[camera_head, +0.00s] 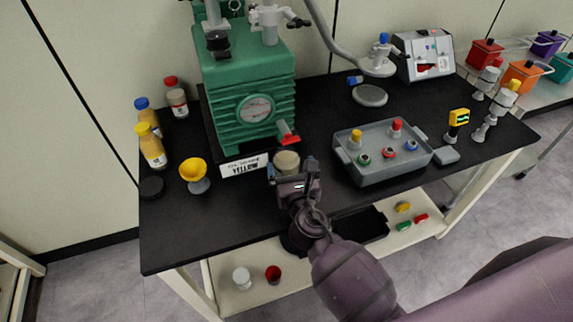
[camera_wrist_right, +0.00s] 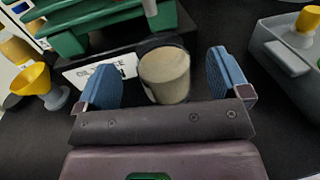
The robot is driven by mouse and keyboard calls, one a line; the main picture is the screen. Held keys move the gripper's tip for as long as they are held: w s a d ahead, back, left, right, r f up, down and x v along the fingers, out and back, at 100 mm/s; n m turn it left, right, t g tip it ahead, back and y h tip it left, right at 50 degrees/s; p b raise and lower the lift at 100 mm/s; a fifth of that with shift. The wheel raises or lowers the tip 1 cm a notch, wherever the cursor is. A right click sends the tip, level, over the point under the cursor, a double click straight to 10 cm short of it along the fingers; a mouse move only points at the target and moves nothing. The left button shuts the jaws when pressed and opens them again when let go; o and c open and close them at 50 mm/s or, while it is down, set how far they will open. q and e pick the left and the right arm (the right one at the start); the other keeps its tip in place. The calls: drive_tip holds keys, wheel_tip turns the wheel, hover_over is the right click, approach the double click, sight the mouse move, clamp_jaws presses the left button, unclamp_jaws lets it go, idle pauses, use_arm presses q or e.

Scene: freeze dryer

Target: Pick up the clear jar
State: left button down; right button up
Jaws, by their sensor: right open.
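The clear jar (camera_head: 287,163) stands on the black table top, just in front of the green machine. It looks filled with something pale beige. In the right wrist view the jar (camera_wrist_right: 165,76) shows between and beyond the two blue fingers. My right gripper (camera_head: 294,171) is open, with its fingers on either side of the jar's near part. In the wrist view the right gripper (camera_wrist_right: 165,84) has gaps left and right of the jar, and I see no contact. Its body hides the jar's lower part in the head view. My left gripper is not in view.
The green machine (camera_head: 245,75) with a gauge and a white label plate (camera_head: 244,166) stands right behind the jar. A yellow funnel cup (camera_head: 193,170) is to the left. A grey tray (camera_head: 376,172) with several coloured-top vials is to the right. The front left table top is clear.

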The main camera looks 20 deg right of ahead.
sight(289, 162)
drive_tip(key=shift+w+d, duration=0.15)
drive_tip(key=shift+w, duration=1.1)
drive_tip(key=shift+w+d, duration=0.1)
drive_tip(key=shift+w, duration=1.15)
drive_tip(key=shift+s+f, duration=0.1)
drive_tip(key=shift+f, duration=0.1)
drive_tip(key=c, duration=1.3)
